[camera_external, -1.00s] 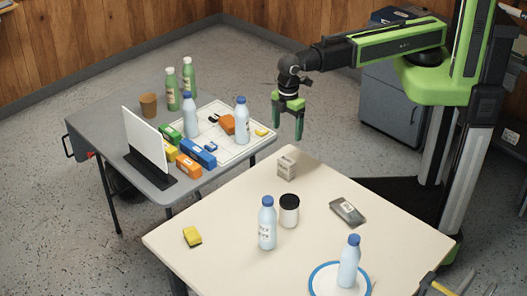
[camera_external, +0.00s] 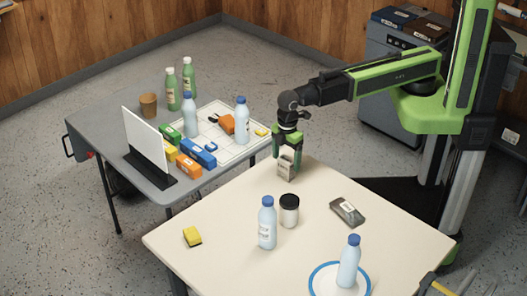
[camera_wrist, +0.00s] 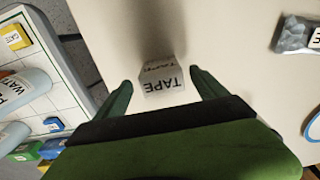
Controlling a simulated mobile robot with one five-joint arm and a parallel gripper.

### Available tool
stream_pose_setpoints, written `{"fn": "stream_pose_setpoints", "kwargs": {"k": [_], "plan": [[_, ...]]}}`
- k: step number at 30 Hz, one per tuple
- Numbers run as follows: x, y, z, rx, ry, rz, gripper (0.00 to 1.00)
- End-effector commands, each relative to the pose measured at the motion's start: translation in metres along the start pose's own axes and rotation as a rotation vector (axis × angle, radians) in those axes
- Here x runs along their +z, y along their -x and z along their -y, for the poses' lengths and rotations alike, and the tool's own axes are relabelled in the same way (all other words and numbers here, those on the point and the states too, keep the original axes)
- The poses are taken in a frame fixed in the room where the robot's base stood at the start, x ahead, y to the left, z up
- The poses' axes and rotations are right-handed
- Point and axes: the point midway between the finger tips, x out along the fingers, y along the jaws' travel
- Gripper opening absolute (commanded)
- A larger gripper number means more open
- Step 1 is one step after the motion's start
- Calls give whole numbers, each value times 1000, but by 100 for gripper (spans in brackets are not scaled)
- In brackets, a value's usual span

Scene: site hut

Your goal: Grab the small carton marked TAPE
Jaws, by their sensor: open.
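The small carton marked TAPE (camera_wrist: 162,80) stands on the cream table near its far corner. Its label reads upside down in the wrist view. In the external view the carton (camera_external: 287,163) is partly hidden by my gripper's fingers. My gripper (camera_external: 288,162) is lowered around it, pointing down. In the wrist view my gripper (camera_wrist: 160,88) is open, with one green finger on each side of the carton and a gap on both sides.
A grey table (camera_external: 90,130) with bottles and boxes adjoins at left.

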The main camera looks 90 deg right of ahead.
Motion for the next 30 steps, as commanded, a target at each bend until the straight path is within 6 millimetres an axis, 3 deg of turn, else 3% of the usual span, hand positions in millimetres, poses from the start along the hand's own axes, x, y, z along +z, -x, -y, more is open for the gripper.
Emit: {"fn": "stream_pose_setpoints", "kwargs": {"k": [1, 6, 14, 27, 30], "plan": [[0, -17, 1, 0, 0, 0, 82], [-1, -43, 2, 0, 0, -1, 82], [-1, -40, 2, 1, 0, -1, 80], [-1, -40, 2, 1, 0, -1, 23], [-1, -40, 2, 0, 0, -1, 17]]}}
